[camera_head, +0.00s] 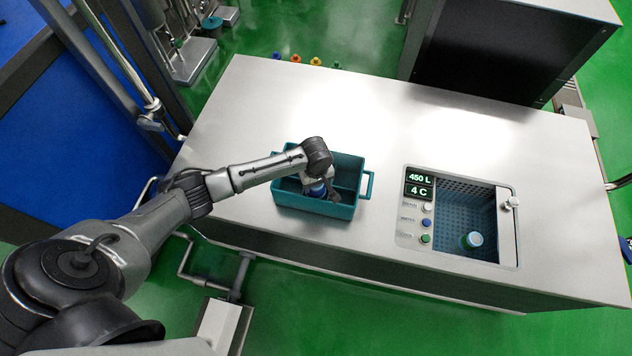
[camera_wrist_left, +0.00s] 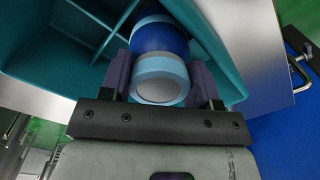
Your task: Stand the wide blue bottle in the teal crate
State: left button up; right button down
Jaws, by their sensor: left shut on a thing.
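The teal crate (camera_head: 313,206) stands on the steel counter, with a handle at its right end. It also shows in the left wrist view (camera_wrist_left: 62,52), with inner dividing walls. My left gripper (camera_head: 325,193) reaches down into the crate from above. It is shut on the wide blue bottle (camera_wrist_left: 159,40), which has a light blue band and a pale round cap facing the wrist camera. In the head view the blue bottle (camera_head: 317,189) shows only in part, inside the crate walls and behind the gripper. I cannot tell whether its base touches the crate floor.
A sunken perforated well (camera_head: 455,205) in the counter to the right holds another bottle (camera_head: 472,240) with a light cap. A display panel (camera_head: 418,185) with buttons sits beside the well. Several small coloured caps (camera_head: 316,61) line the far edge. The counter behind the crate is clear.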

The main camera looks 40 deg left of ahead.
pick_arm(q)
jog(key=shift+f, duration=0.1)
jog(key=o, duration=1.2)
jog(key=shift+o, duration=0.2)
notch_tip(320, 180, up, 12)
jog(key=p, duration=0.2)
jog(key=s+d+f+m+t+h, duration=0.1)
jog(key=s+d+f+m, duration=0.1)
jog(key=s+d+m, duration=0.4)
jog(key=s+d+f+m+t+h, duration=0.1)
jog(key=s+d+f+m, duration=0.25)
jog(key=s, duration=0.45)
jog(key=s+r+m+y, duration=0.1)
jog(key=s+r+m, duration=0.1)
jog(key=s, duration=0.4)
jog(key=s+a+r+m+t, duration=0.1)
jog(key=s+r+m, duration=0.1)
jog(key=s, duration=0.5)
jog(key=shift+r+m+t+y, duration=0.3)
jog(key=shift+r+m+y, duration=0.1)
jog(key=shift+m, duration=0.05)
